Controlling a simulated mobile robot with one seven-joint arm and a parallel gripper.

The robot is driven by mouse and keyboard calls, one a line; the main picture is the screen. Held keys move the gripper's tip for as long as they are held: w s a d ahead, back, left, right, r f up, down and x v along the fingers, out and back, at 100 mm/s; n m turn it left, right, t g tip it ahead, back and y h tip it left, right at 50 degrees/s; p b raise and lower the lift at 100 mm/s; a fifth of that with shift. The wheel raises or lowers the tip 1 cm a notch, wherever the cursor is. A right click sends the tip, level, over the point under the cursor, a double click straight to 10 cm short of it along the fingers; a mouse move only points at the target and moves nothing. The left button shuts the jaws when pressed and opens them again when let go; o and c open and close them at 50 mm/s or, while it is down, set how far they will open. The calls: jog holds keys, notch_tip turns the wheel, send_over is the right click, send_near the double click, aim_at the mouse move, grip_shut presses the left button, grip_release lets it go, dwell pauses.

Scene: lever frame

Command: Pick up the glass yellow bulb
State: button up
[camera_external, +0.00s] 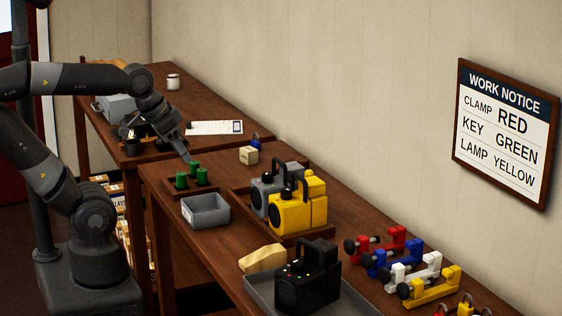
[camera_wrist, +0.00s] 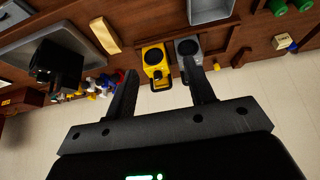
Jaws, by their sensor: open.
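I cannot pick out a glass yellow bulb for certain in either view. Small red and yellow items (camera_external: 466,308) show at the bottom edge of the external view, partly cut off and too small to name. My gripper (camera_external: 186,155) is above the back of the near table, close to the green pieces. In the wrist view my gripper (camera_wrist: 160,72) has its two fingers well apart with nothing held between them. Beyond the fingers stand a yellow boxy device (camera_wrist: 155,62) and a grey one (camera_wrist: 188,47).
The yellow device (camera_external: 292,213) and the grey device share a wooden tray. A grey bin (camera_external: 205,210), green pieces (camera_external: 181,180), a cream block (camera_external: 248,155), a black device (camera_external: 308,282) and coloured clamps (camera_external: 385,246) crowd the table. A wall notice (camera_external: 503,133) reads "LAMP YELLOW".

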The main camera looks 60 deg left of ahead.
jog(key=g, duration=0.1)
send_over(308, 171)
jog(key=s+a, duration=0.1)
jog(key=s, duration=0.3)
notch_tip(308, 171, down, 12)
jog(key=x, duration=0.5)
jog(key=shift+w+f, duration=0.25)
jog(key=shift+d+x, duration=0.2)
jog(key=shift+x, duration=1.15)
jog(key=shift+d+x, duration=0.15)
jog(key=shift+x, duration=1.25)
jog(key=shift+s, duration=0.1)
jog(key=shift+c, duration=0.2)
